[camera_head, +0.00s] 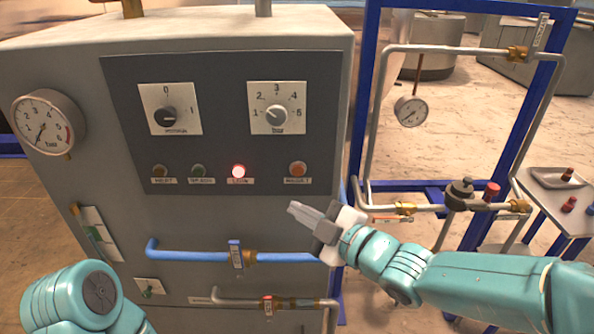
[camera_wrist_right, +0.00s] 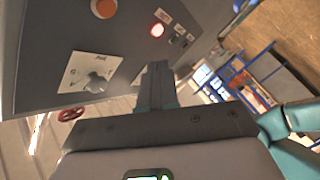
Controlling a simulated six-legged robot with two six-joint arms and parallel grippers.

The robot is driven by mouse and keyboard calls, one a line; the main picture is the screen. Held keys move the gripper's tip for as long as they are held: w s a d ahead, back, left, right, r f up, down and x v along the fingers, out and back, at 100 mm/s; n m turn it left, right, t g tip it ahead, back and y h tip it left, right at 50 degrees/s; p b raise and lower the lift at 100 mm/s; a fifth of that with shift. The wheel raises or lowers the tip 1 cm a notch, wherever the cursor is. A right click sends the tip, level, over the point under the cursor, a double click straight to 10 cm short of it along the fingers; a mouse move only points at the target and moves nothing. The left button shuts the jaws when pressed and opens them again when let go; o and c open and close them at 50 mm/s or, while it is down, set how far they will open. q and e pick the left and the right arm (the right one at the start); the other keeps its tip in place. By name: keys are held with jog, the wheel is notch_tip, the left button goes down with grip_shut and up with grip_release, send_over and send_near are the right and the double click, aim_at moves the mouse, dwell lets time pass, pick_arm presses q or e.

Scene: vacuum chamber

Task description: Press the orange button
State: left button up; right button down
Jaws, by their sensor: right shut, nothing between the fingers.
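The orange button (camera_head: 298,169) is on the right end of the row on the dark control panel (camera_head: 225,135). It also shows in the right wrist view (camera_wrist_right: 104,8), near the top edge. My right gripper (camera_head: 292,208) is shut and empty, in front of the cabinet and just below the orange button in the head view. In the right wrist view, my shut fingers (camera_wrist_right: 158,68) point toward the panel, apart from the button. My left arm shows at the bottom left of the head view, but its gripper is out of frame.
A lit red lamp (camera_head: 238,171) and two dark lamps sit left of the button. Two rotary knobs (camera_head: 276,115) are above. A blue pipe (camera_head: 200,257) runs across the cabinet below. A blue frame with pipes (camera_head: 450,200) and a side table (camera_head: 560,200) stand to the right.

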aim_at(298, 170)
jog(key=shift+w+d+f+p, duration=0.1)
jog(key=shift+w+p, duration=2.3)
jog(key=shift+w, duration=2.1)
jog(key=shift+w, duration=0.1)
jog(key=shift+w, duration=0.3)
